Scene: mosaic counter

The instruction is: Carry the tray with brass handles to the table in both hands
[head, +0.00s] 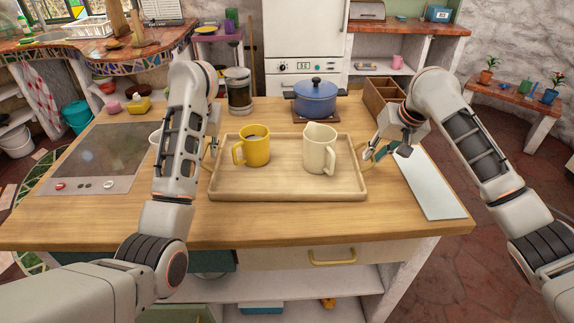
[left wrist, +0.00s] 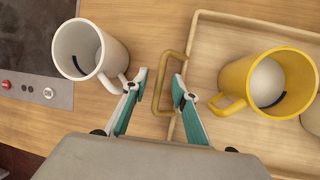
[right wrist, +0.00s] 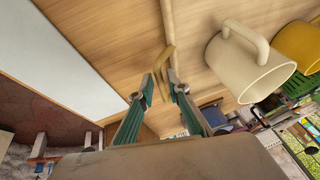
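The wooden tray (head: 285,193) lies on the wooden counter. A yellow mug (head: 256,150) and a cream pitcher (head: 319,150) stand upright on it. My left gripper (left wrist: 159,82) is open, with the left brass handle (left wrist: 165,97) between its fingers and a gap showing. In the head view my left arm mostly hides this gripper. My right gripper (right wrist: 162,85) is open at the tray's right end, and the right brass handle (right wrist: 163,66) shows at its fingertips. I cannot tell whether the fingers touch it. The destination table cannot be identified for certain.
A white mug (left wrist: 88,50) stands close beside my left gripper, near the cooktop (head: 95,160). A pale board (head: 428,185) lies right of the tray. A blue pot (head: 315,100) and a wooden box (head: 382,95) stand behind. A low wooden table (head: 522,95) stands far right.

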